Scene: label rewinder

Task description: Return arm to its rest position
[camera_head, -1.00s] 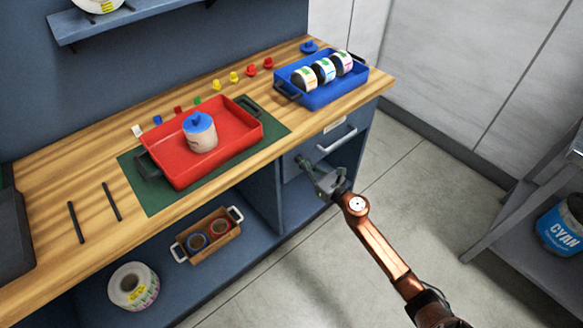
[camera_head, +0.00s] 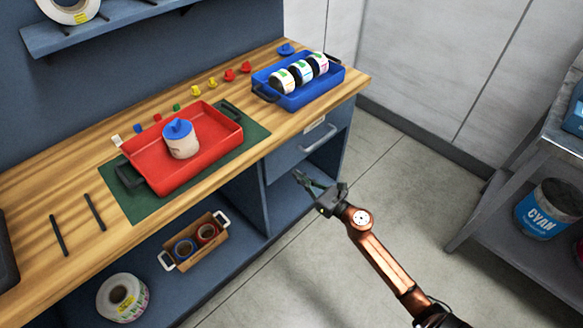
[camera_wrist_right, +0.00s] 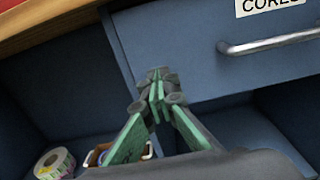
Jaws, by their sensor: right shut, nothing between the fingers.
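My right gripper (camera_head: 312,185) is shut and empty. It hangs in front of the workbench, below the drawer (camera_head: 304,144), with no visible contact. In the right wrist view its fingertips (camera_wrist_right: 158,88) meet, with the blue drawer front (camera_wrist_right: 200,60) and its handle (camera_wrist_right: 270,42) beyond. My right arm (camera_head: 385,265) comes in from the lower right. My left gripper is not in view. On the bench, a red tray (camera_head: 205,157) on a green mat (camera_head: 250,143) holds a white roll with a blue plug (camera_head: 181,140).
A blue tray (camera_head: 335,82) holds three label rolls. The lower shelf (camera_head: 190,287) bears a wooden box (camera_head: 206,249) with cores and a white roll (camera_head: 122,297). A grey rack (camera_head: 500,190) with a CYAN tub (camera_head: 545,210) stands right. The floor (camera_head: 420,190) between is clear.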

